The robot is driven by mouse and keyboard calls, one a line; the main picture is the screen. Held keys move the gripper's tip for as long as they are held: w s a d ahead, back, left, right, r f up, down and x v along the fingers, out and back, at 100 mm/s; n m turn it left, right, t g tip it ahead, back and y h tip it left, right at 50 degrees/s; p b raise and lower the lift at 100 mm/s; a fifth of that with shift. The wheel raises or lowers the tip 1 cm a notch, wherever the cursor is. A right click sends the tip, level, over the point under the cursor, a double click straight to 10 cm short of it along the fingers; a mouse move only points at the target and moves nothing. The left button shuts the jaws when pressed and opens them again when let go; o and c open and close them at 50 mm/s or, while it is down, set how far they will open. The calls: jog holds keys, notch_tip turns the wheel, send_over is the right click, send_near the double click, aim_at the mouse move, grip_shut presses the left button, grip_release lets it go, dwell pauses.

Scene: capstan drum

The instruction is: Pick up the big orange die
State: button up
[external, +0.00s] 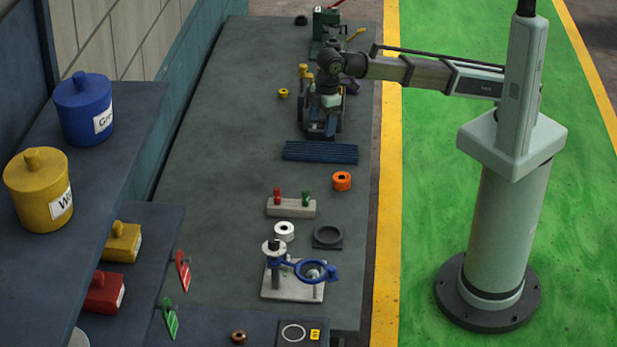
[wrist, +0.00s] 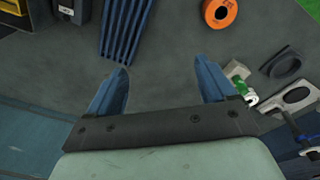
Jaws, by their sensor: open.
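The big orange die (external: 342,181) is a thick orange ring with a dark centre hole. It lies on the grey bench, right of and nearer than the blue ribbed mat (external: 320,152). In the wrist view the die (wrist: 220,13) is at the top edge, partly cut off, beyond the right finger. My gripper (external: 322,130) is above the bench behind the mat in the external view. In the wrist view its blue fingers (wrist: 165,66) are spread apart with only bare bench between them. It is open, empty and apart from the die.
A block with red and green pegs (external: 291,208), a white ring (external: 284,231), a dark ring on a plate (external: 328,236) and a stand with a blue ring (external: 292,285) are nearer. A small yellow ring (external: 283,93) lies farther back. Bench left of the mat is clear.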

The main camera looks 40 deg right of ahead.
jog(key=n, duration=0.2)
send_over(342, 177)
jog(key=f, duration=0.1)
jog(key=shift+g+h, duration=0.4)
jog(key=f, duration=0.7)
jog(key=shift+s+f, duration=0.35)
jog(key=shift+s, duration=0.05)
jog(key=shift+a+f, duration=0.15)
jog(key=shift+f, duration=1.45)
jog(key=shift+a+f, duration=0.15)
jog(key=shift+f, duration=1.45)
jog(key=shift+c, duration=0.4)
jog(key=c, duration=1.4)
jog(key=shift+r, duration=0.1)
jog(key=shift+c, duration=0.2)
